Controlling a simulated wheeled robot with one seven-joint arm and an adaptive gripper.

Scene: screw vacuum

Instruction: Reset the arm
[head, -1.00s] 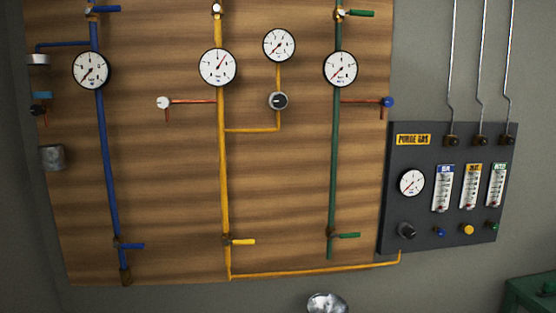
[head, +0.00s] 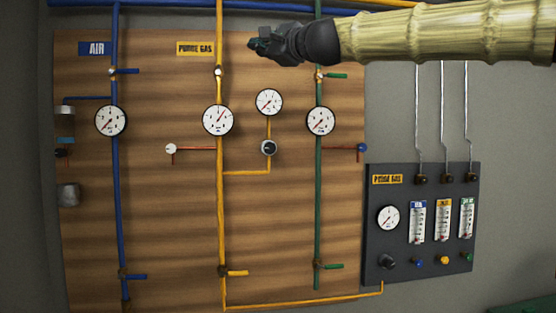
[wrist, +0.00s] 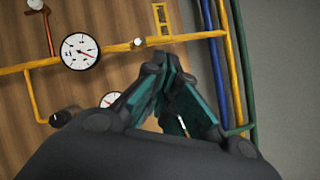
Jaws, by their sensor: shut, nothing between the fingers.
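My gripper (head: 258,45) shows at the top of the head view, at the end of my arm, which reaches in from the right. It is dark with teal finger pads, is shut and holds nothing. It is in front of the upper part of the wooden panel (head: 160,225), right of the yellow PURGE GAS label (head: 196,49). In the wrist view my gripper (wrist: 173,60) points toward the pipes, its fingertips close together near the yellow pipe. A white gauge (wrist: 80,51) is left of the fingers there.
The panel carries a blue pipe (head: 117,200), a yellow pipe (head: 221,190) and a green pipe (head: 318,200) with gauges and small valve handles. A grey purge gas box (head: 400,255) is at the lower right. The air in front of the panel's lower part is clear.

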